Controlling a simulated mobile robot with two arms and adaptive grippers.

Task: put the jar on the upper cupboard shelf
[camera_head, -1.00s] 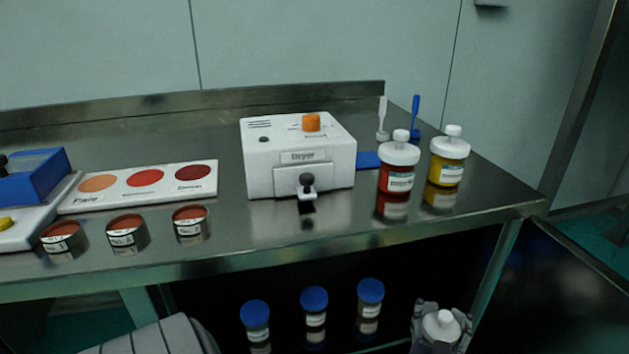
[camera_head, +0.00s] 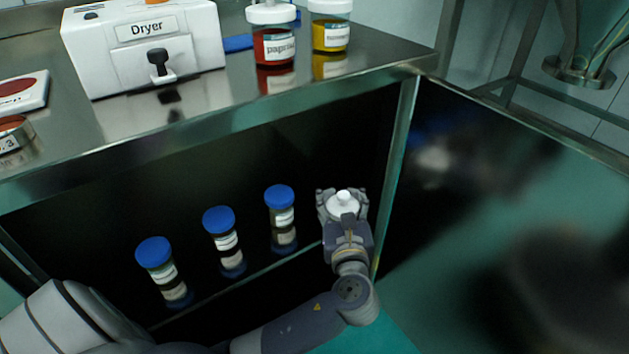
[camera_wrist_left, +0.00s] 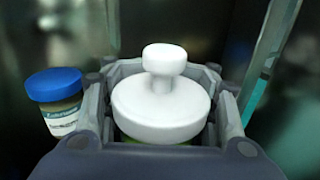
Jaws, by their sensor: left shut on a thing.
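A jar with a white knobbed lid (camera_head: 343,199) is between the fingers of my left gripper (camera_head: 342,208), which is shut on it. In the left wrist view the jar's white lid (camera_wrist_left: 161,108) fills the middle, with a sliver of green below it; most of the jar body is hidden by the fingers. The gripper is inside the cupboard opening at its right end, at the upper cupboard shelf (camera_head: 262,272). I cannot tell whether the jar touches the shelf. My right gripper is not in view.
Several jars with blue lids stand in a row on the shelf left of my gripper; the nearest (camera_head: 281,215) also shows in the left wrist view (camera_wrist_left: 56,100). The cupboard's right post (camera_head: 398,170) is close on the right. The dryer (camera_head: 145,45), paprika jar (camera_head: 272,38) and yellow jar (camera_head: 331,32) stand on top.

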